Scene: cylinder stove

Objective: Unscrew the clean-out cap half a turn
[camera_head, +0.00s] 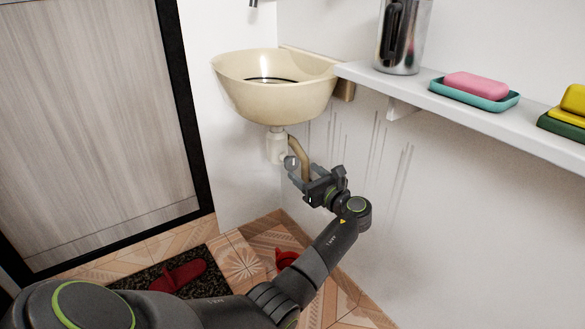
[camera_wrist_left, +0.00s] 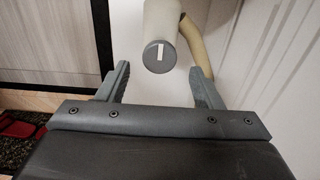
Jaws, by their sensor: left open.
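The clean-out cap (camera_wrist_left: 159,57) is a round grey disc with a white bar across its face, on the end of a pale cylindrical trap (camera_wrist_left: 160,18). In the head view the trap (camera_head: 275,146) hangs under the cream sink (camera_head: 280,100). My left gripper (camera_head: 298,172) is open beside the trap's lower end. In the left wrist view its fingertips (camera_wrist_left: 160,72) stand one on each side of the cap, with gaps, and grip nothing. The white bar stands nearly upright, slightly tilted. My right gripper is not in view.
A beige drain pipe (camera_head: 297,150) curves close to the trap, on the right finger's side in the wrist view. A white shelf (camera_head: 455,105) runs along the right wall with a metal canister (camera_head: 402,38) and a pink soap (camera_head: 475,85). Red slippers (camera_head: 178,276) lie below.

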